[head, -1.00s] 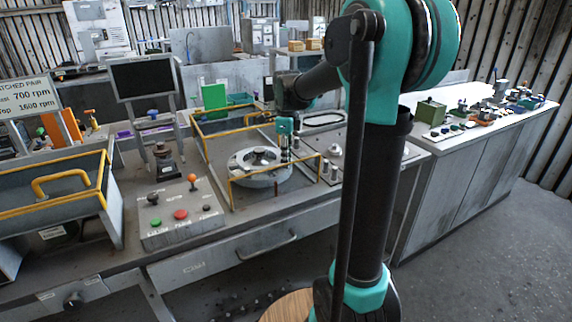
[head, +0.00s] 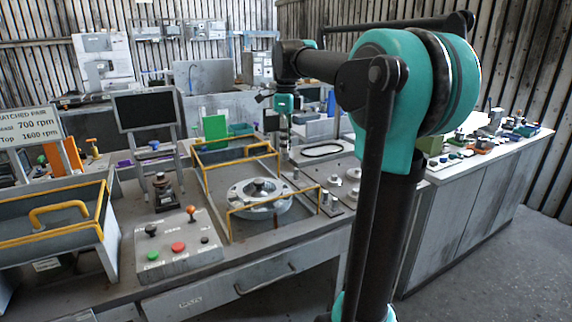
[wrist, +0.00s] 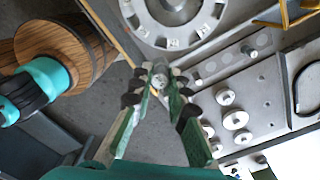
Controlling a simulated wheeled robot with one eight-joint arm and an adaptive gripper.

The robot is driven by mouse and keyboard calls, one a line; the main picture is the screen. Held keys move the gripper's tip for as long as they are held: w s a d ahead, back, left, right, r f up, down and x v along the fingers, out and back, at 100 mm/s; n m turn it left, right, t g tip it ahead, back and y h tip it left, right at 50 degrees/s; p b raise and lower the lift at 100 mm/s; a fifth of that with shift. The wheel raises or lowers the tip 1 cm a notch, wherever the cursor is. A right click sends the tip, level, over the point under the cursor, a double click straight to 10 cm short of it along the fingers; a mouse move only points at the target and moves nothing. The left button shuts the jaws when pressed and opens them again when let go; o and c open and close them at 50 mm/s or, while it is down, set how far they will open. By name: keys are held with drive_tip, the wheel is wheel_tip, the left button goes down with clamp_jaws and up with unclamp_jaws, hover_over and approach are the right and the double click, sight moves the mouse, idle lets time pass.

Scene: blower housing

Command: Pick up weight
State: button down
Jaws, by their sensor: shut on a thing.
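My gripper (wrist: 160,85) is shut on a small silver weight (wrist: 158,81), whose round top shows between the fingertips in the wrist view. In the head view my gripper (head: 284,135) hangs above the bench behind the disc; the held weight is too small to make out there. Other round silver weights (wrist: 235,119) sit on the grey plate (wrist: 262,95) at the right of the wrist view. The flanged metal disc (head: 260,203) with a dark hub lies inside the yellow-railed bay; it also shows at the top of the wrist view (wrist: 180,28).
Yellow rails (head: 262,203) stand around the disc. A control box (head: 178,245) with coloured buttons and levers is at the front left. A dark monitor (head: 147,108) stands behind it. A white counter (head: 480,150) with small parts is at the right.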

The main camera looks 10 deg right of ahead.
drive_tip(key=shift+r, duration=4.35)
